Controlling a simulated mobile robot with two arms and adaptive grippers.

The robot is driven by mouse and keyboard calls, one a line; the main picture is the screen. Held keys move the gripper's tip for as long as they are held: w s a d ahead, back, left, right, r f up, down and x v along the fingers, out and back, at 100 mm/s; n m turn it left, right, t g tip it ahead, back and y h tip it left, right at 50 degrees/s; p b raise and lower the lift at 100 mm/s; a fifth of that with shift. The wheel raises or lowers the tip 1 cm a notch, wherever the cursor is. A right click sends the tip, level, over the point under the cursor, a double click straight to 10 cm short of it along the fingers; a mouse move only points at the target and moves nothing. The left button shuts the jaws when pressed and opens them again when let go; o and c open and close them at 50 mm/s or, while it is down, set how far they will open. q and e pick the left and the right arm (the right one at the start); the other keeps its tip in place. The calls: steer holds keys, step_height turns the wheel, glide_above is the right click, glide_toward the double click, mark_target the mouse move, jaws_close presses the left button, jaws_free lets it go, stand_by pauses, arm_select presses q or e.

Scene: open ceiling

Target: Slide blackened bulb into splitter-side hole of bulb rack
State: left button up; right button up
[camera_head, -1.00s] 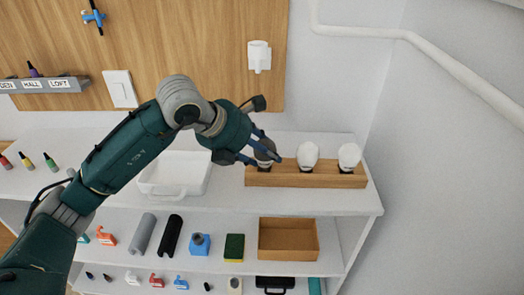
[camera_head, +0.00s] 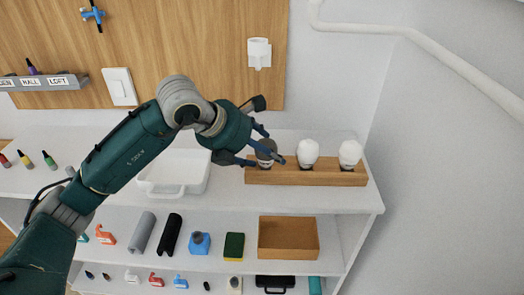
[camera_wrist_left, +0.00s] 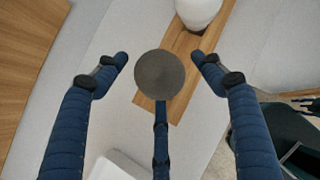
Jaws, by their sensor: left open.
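The wooden bulb rack (camera_head: 340,179) stands on the white counter, near its right end. The blackened bulb (camera_head: 264,155) is upright at the rack's left end. Two white bulbs stand in the middle (camera_head: 308,150) and at the right end (camera_head: 350,152). My left gripper (camera_head: 272,146) is open around the blackened bulb. In the left wrist view the dark round top of the bulb (camera_wrist_left: 159,75) lies between the spread blue fingers of the gripper (camera_wrist_left: 159,58), with gaps at both sides. The bulb's lower end and its hole are hidden. My right gripper is not in view.
A white tray (camera_head: 185,190) sits left of the rack, under my arm. A white fixture (camera_head: 259,53) is on the wood panel above. An open brown box (camera_head: 289,250) is on the shelf below. The counter right of the tray and in front of the rack is clear.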

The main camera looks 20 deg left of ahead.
arm_select(q)
steer(key=v, duration=0.8)
steer(key=shift+f, duration=0.1)
stand_by(0.3)
